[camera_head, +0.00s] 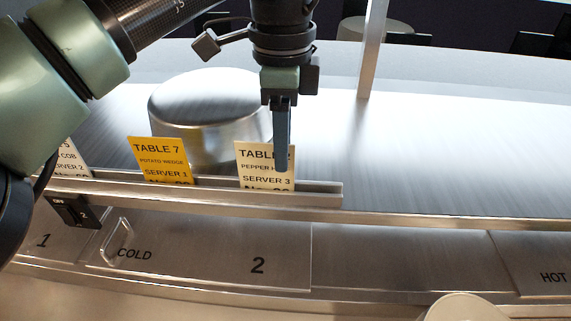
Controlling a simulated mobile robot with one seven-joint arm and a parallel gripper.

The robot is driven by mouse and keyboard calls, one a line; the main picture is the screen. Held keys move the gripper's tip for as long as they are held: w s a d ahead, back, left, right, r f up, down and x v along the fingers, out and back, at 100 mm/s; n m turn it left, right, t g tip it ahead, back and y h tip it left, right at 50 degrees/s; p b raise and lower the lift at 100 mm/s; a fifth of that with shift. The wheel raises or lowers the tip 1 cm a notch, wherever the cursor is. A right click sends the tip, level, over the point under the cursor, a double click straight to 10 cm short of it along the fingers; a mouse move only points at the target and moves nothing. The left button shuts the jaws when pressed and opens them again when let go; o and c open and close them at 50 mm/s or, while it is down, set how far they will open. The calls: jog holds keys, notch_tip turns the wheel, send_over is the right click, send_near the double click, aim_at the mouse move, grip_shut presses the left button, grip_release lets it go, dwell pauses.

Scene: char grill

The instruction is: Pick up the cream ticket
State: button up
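The cream ticket (253,169) stands upright in a metal rail, the rightmost of the tickets in view. It reads TABLE, PEPPER and SERVER 3. My gripper (281,165) points straight down, its fingertips over the right part of this ticket in the picture, covering some of its print. The fingers line up one behind the other, so I cannot tell whether they are apart or whether they touch the ticket.
A yellow ticket (160,160) and a pale ticket (70,160), partly hidden by my arm, stand in the same rail (322,190). A domed metal lid (200,105) sits behind them. A metal post (371,50) rises behind right. The steel counter (450,150) is clear at right.

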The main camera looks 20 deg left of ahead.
aim_at(266, 173)
jog(key=shift+w+d+f+p, duration=0.15)
jog(key=shift+f+p, duration=0.45)
jog(key=shift+f, duration=1.2)
grip_shut()
